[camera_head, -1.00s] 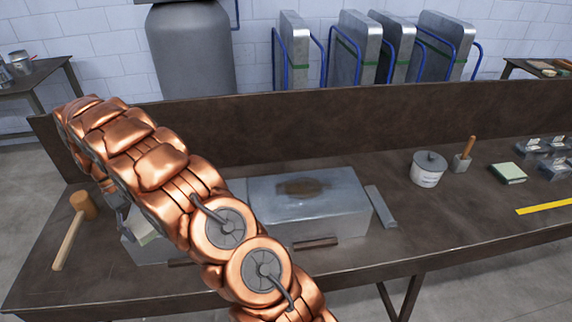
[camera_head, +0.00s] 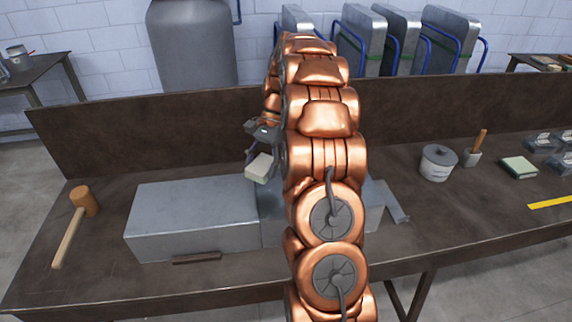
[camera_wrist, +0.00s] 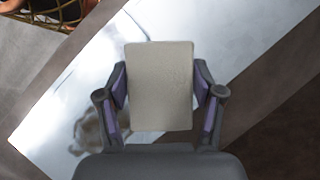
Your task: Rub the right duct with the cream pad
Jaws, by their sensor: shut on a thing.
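My gripper (camera_head: 262,138) is shut on the cream pad (camera_head: 259,168), above the seam between the two ducts. The wrist view shows the pad (camera_wrist: 160,70) flat between the two fingers of my gripper (camera_wrist: 160,90). The right duct (camera_head: 272,233), a grey metal box, is mostly hidden behind my arm in the head view. In the wrist view a silvery duct top (camera_wrist: 240,40) lies below the pad, with a dark brown smudge (camera_wrist: 88,130) partly hidden by a finger. I cannot tell whether the pad touches it. The left duct (camera_head: 190,215) has a clean top.
A wooden mallet (camera_head: 75,225) lies at the left of the bench. A high back panel (camera_head: 130,145) runs behind the bench.

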